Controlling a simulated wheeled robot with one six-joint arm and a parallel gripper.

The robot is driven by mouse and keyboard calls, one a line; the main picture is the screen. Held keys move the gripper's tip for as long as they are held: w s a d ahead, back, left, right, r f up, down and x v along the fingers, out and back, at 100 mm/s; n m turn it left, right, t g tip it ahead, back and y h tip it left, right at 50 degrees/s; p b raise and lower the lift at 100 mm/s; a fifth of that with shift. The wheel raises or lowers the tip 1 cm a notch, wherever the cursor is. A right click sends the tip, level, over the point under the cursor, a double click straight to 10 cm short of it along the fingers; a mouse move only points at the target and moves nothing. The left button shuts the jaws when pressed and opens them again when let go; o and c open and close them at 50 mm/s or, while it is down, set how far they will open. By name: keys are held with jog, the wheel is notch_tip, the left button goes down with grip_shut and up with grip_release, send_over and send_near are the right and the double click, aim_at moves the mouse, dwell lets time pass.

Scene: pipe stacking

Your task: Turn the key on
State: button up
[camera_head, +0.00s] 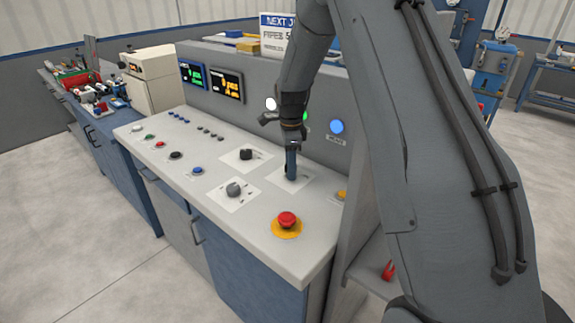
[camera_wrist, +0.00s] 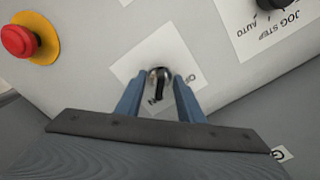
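The key switch (camera_wrist: 159,77) is a round, metallic part with a narrow dark key on a white label plate in the wrist view. The label has partly hidden lettering at its right. My gripper (camera_wrist: 160,80) points down at it, with one blue finger on each side. The fingers are apart, with a gap visible beside the key. In the head view my gripper (camera_head: 291,174) is over the white plate (camera_head: 303,184) at the right of the console top, and hides the key there. The key's exact angle is hard to read.
A red emergency button (camera_head: 287,219) on a yellow base sits near the front right corner of the console (camera_head: 262,240). Black (camera_head: 246,154) and grey (camera_head: 234,189) selector knobs stand to the left. An upright panel with screens and a blue lamp (camera_head: 337,127) is behind.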

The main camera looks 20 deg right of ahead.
jog(key=shift+r+p, duration=1.7)
jog(key=shift+r, duration=1.7)
